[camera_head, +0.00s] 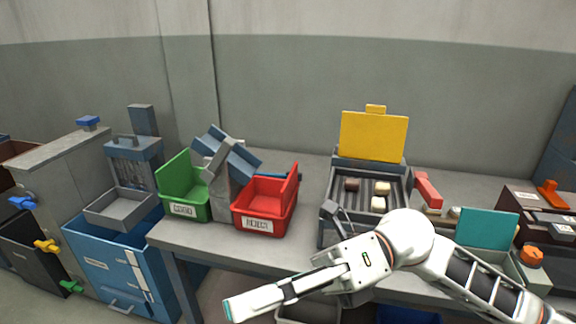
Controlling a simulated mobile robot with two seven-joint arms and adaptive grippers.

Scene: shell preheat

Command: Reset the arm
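My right arm comes in from the lower right, white with dark panels. Its gripper (254,301) reaches toward the lower left, in front of the table's front edge. The fingers show side-on as one long white and dark bar, so the gap between them cannot be made out. Nothing shows at the fingertips. The wrist covers part of the front of a grey heater box (328,232) with a raised yellow lid (374,136). Several small light and brown blocks (380,187) sit on its rack. My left gripper is not in view.
On the table (215,238) stand a green bin (183,207), a red bin (264,221) and a blue-grey chute (232,160). A teal panel (487,229) and a red handle (427,190) are at right. A blue cabinet (118,262) stands left.

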